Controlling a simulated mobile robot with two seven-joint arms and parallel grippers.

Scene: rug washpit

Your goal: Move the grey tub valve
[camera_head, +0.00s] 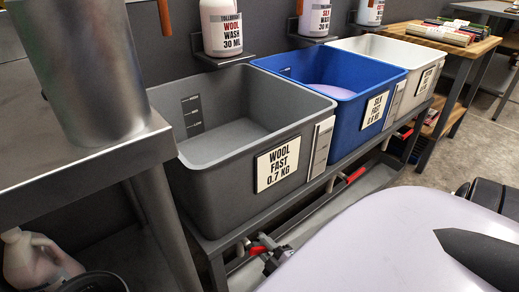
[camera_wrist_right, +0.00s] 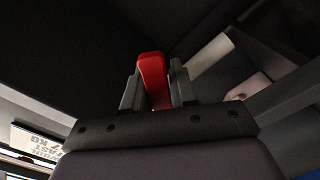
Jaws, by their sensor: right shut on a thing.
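The grey tub (camera_head: 215,185), labelled WOOL FAST 0.7 KG, stands on a dark metal frame. My right gripper (camera_head: 268,258) is there, small and partly hidden by a pale surface in front. In the right wrist view the red handle (camera_wrist_right: 152,72) sits between the two fingers of my right gripper (camera_wrist_right: 155,90), which is shut on it. The valve's body is hidden. The grey tub looks empty inside. My left gripper is not in view.
A blue tub (camera_head: 345,75) with lilac liquid and a white tub (camera_head: 415,60) stand to the right, with red handles (camera_head: 355,175) below. A metal table (camera_head: 85,165) with a steel cylinder (camera_head: 85,60) stands at left. Grey floor shows at right.

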